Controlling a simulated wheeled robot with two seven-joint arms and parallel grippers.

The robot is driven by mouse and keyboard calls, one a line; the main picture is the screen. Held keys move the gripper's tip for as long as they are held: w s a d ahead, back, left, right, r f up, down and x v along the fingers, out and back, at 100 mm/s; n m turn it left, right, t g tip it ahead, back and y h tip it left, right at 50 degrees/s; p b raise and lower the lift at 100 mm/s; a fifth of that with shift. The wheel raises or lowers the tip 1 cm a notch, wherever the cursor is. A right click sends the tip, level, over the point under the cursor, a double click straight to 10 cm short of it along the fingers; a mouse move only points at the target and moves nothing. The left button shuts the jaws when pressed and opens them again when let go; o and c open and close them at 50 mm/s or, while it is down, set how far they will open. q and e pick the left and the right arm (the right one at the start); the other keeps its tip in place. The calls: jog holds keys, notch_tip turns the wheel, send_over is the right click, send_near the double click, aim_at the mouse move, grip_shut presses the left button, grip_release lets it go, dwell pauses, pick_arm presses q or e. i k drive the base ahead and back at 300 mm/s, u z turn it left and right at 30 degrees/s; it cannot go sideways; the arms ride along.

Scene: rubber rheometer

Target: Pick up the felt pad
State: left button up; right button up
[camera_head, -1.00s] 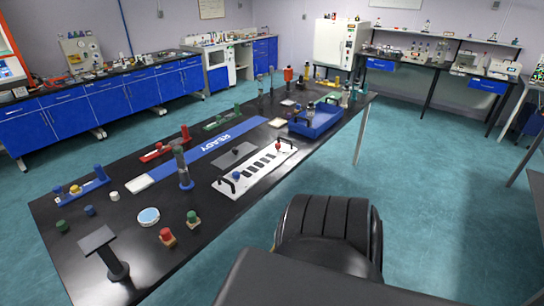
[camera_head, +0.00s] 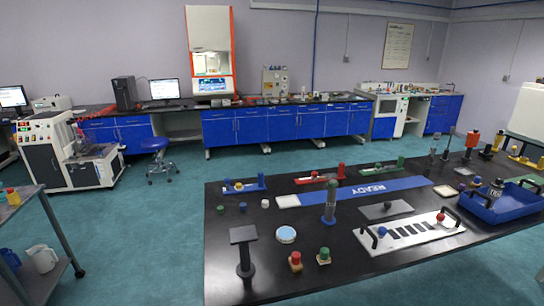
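I cannot tell for sure which thing is the felt pad. A flat dark grey rectangular pad (camera_head: 374,212) lies on the black table (camera_head: 335,268), behind the white slotted board (camera_head: 392,248). A small pale square pad (camera_head: 445,190) lies farther back, right of the blue READY strip (camera_head: 362,190). A round pale-blue-topped disc (camera_head: 286,235) lies at the front left. Neither of my grippers is in view.
The blue tray (camera_head: 502,207) stands at the right of the table. A black stand (camera_head: 244,250) and small red-topped (camera_head: 296,261) and green-topped (camera_head: 323,256) pieces stand near the front left. Floor is open behind the table. A grey cart (camera_head: 45,215) stands at the left.

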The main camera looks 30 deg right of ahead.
aim_at(324, 257)
jog(key=z, duration=1.5)
jog(key=k, duration=0.6)
jog(key=z, duration=0.9)
jog(key=i, duration=1.75)
jog(key=u, duration=0.5)
